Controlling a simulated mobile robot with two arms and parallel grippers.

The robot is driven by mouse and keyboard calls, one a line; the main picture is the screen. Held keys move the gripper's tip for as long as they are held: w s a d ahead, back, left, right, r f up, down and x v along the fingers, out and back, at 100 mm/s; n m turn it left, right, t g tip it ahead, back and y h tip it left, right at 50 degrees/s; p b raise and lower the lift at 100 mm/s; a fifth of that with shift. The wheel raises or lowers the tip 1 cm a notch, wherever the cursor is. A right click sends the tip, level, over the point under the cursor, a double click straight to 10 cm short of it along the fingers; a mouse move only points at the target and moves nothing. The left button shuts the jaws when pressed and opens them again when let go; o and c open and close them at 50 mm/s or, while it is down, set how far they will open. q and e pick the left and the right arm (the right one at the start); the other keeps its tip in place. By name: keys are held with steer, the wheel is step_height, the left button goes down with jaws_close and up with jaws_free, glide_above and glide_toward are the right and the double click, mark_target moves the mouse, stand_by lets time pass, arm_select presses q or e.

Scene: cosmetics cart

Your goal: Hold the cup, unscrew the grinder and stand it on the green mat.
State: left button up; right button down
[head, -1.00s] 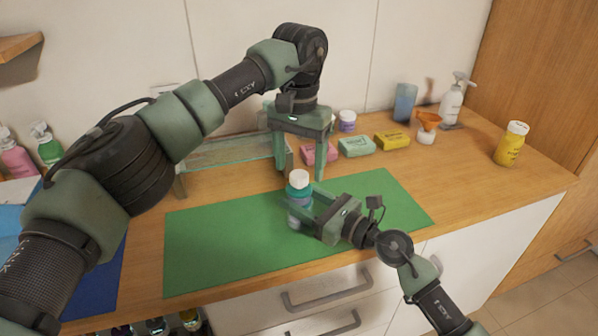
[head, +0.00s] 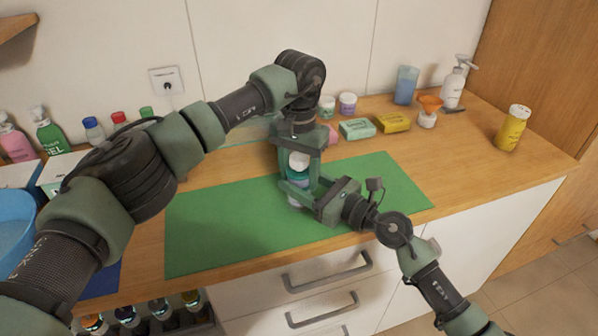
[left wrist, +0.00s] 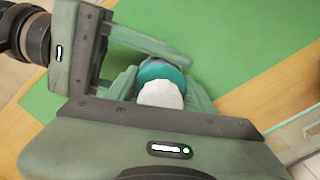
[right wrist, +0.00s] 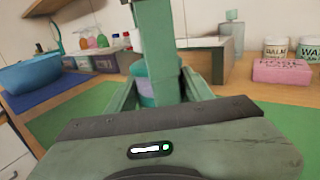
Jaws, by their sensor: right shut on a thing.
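An upright stack with a white top (head: 298,160), a teal middle and a pale lower part stands on the green mat (head: 215,235). I take the upper part as the grinder (left wrist: 160,95) and the lower part as the cup (right wrist: 146,92). My right gripper (head: 297,192) comes in low from the right and is shut on the cup. My left gripper (head: 299,172) points down over the stack. Its fingers are open on either side of the grinder; exact contact cannot be told. Fingers hide much of the teal and lower parts.
Soap boxes (head: 357,128) and jars (head: 347,103) stand behind the mat. An orange funnel (head: 430,103), a pump bottle (head: 453,85) and a yellow bottle (head: 512,128) are at the right. A blue basin (head: 10,235) is at the left. The mat's left part is clear.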

mark_target(299, 156)
arm_select(q)
steer(key=c, duration=0.5)
steer(key=o, duration=1.3)
steer(key=shift+c, duration=0.2)
steer(key=shift+r, duration=2.25)
arm_select(e)
steer(key=c, duration=0.5)
jaws_free()
